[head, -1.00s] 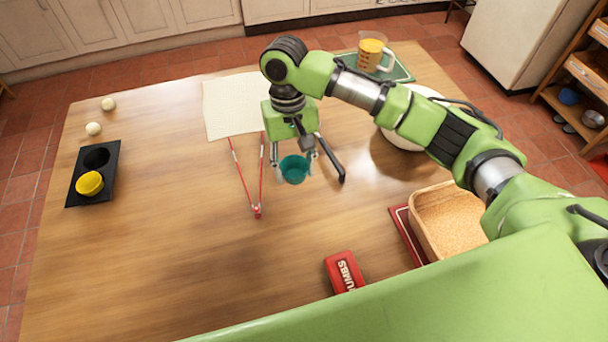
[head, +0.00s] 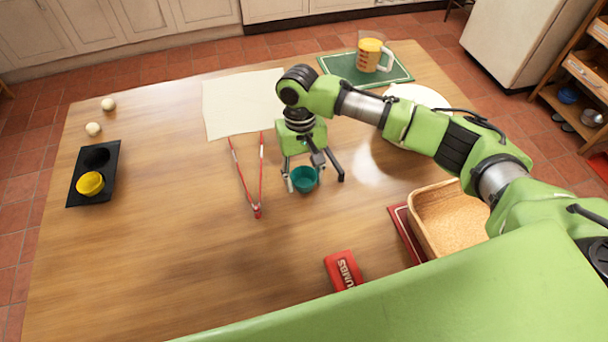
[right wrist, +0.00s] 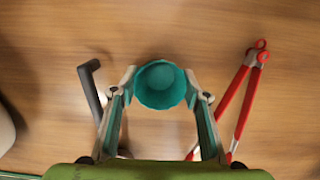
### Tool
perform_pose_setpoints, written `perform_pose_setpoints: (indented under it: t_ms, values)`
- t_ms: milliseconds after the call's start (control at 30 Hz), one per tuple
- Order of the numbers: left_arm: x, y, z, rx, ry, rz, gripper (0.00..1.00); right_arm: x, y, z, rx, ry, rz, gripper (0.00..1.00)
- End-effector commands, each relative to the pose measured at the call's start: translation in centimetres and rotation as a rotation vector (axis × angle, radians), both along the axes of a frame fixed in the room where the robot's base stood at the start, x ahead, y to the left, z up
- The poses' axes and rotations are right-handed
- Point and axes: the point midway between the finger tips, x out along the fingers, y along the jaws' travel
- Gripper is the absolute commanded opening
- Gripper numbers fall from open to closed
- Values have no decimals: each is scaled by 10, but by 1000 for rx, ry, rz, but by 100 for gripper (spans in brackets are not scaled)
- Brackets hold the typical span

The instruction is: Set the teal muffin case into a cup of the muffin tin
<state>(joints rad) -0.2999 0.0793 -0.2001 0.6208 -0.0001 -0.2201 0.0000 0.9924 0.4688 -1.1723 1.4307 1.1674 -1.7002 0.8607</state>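The teal muffin case (head: 304,180) is between the fingertips of my right gripper (head: 304,183), near the table's middle. In the right wrist view the case (right wrist: 160,84) is upright and open toward the camera, with a fingertip against each side. I cannot tell whether its base touches the table. The black muffin tin (head: 78,195) lies at the table's left side, far from the gripper. Its near cup holds a yellow case (head: 90,184); its far cup (head: 97,158) looks empty. My left gripper is not in view.
Red tongs (head: 257,209) lie just left of the right gripper, and a dark-handled tool (head: 335,164) just right. A pale cloth (head: 228,108) lies behind. A red box (head: 342,270) and tan crate (head: 450,222) are nearer. The table between tongs and tin is clear.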

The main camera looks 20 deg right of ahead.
Motion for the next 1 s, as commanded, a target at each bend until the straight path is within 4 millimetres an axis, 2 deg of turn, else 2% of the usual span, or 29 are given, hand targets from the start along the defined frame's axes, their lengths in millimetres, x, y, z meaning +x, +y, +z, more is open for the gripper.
perform_pose_setpoints:
  t_ms: [367, 467, 567, 800, 1000]
  values:
    - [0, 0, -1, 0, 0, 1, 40, 0, 0, 1, 0, -1, 0, 57]
    - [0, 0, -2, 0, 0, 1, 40, 1, 0, 6, 1, -2, 1, 57]
    - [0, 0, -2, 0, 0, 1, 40, 4, 1, 20, 1, -3, 1, 57]
    - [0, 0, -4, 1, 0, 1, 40, 12, 1, 71, 3, -4, 1, 57]
    - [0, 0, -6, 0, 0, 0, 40, 17, 1, 106, 2, -1, 1, 57]
